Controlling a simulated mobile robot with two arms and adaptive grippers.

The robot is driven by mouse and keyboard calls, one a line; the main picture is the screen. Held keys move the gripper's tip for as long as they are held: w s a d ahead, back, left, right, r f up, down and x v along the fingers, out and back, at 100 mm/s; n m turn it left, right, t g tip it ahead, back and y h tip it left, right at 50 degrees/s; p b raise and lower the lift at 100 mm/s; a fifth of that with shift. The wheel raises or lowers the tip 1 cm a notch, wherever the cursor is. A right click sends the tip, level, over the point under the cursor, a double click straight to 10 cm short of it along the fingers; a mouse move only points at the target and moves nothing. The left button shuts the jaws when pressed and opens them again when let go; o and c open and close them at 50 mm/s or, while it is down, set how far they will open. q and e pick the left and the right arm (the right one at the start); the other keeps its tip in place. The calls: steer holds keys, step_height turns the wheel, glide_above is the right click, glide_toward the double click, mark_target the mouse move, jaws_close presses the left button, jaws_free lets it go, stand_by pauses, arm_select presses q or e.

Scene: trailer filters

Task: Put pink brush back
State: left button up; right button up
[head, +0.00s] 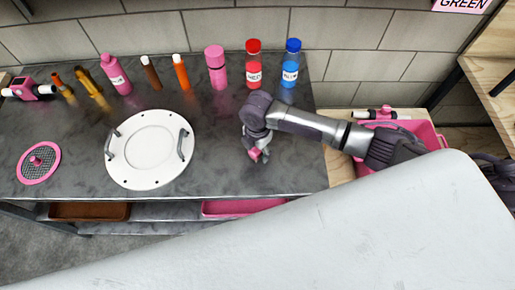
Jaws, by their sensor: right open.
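A small pink object (254,154), mostly hidden by my right gripper, shows on the dark worktop; I cannot tell if it is the pink brush. My right gripper (258,153) points down at it, with its jaws open, and its arm comes in from the right. I cannot tell whether the fingers touch it. A pink crate (437,135) stands at the right, partly hidden behind my arm. A pink and white item (386,113) lies at the crate's back edge. My left gripper is not in view.
Pink (217,68), red (253,65) and blue (290,64) bottles stand along the wall, with several smaller bottles and tools to their left. A white round lid (150,149) with two handles and a pink-rimmed mesh disc (38,163) lie on the worktop (215,170).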

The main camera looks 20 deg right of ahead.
step_height(320, 180, up, 12)
steer(key=b, duration=0.1)
steer(key=shift+r, duration=0.15)
stand_by(0.6)
